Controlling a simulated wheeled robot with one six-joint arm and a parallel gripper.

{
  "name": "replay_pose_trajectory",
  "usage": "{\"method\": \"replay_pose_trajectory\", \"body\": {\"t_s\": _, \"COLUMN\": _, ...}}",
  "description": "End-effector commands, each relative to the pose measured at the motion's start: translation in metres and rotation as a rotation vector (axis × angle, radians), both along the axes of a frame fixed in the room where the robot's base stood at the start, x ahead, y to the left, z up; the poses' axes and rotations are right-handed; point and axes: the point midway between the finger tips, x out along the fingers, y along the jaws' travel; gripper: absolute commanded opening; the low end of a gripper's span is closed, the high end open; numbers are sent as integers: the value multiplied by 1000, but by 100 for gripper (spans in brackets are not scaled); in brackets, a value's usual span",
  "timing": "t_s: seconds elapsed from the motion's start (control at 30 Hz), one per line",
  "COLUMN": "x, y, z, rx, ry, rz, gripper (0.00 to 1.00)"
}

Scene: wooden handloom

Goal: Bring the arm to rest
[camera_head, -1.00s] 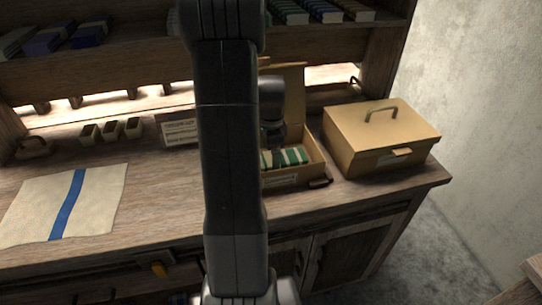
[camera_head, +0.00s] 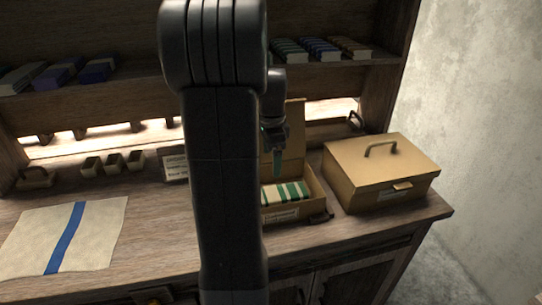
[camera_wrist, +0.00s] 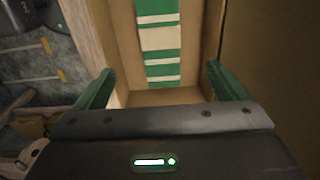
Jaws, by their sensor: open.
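My gripper (camera_wrist: 158,88) is open in the wrist view, with its two green fingers apart and nothing between them. In the head view my gripper (camera_head: 277,162) points down above the open cardboard box (camera_head: 297,213) on the bench. Green and white striped pieces (camera_head: 285,193) lie in that box, and they also show beyond the fingers in the wrist view (camera_wrist: 160,38). My arm stands upright in front of the bench and hides part of it, including the box's left side.
A closed tan box (camera_head: 375,178) with a handle stands right of the open box. A cream cloth with a blue stripe (camera_head: 62,238) lies at left. Small wooden holders (camera_head: 113,163) and a sign (camera_head: 175,166) stand behind. A shelf (camera_head: 120,80) with stacked cloths runs above.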

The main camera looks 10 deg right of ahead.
Motion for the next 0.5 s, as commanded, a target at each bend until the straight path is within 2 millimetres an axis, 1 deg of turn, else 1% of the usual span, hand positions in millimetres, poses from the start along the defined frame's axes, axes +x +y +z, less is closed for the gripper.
{"method": "replay_pose_trajectory", "body": {"t_s": 0.13, "x": 0, "y": 0, "z": -6, "rx": 0, "ry": 2, "rz": 0, "gripper": 92}}
{"method": "replay_pose_trajectory", "body": {"t_s": 0.23, "x": -1, "y": 0, "z": -17, "rx": 1, "ry": 3, "rz": 0, "gripper": 92}}
{"method": "replay_pose_trajectory", "body": {"t_s": 0.37, "x": -1, "y": 0, "z": -40, "rx": 1, "ry": 6, "rz": 0, "gripper": 92}}
{"method": "replay_pose_trajectory", "body": {"t_s": 0.5, "x": -1, "y": 0, "z": -69, "rx": 1, "ry": 5, "rz": 0, "gripper": 92}}
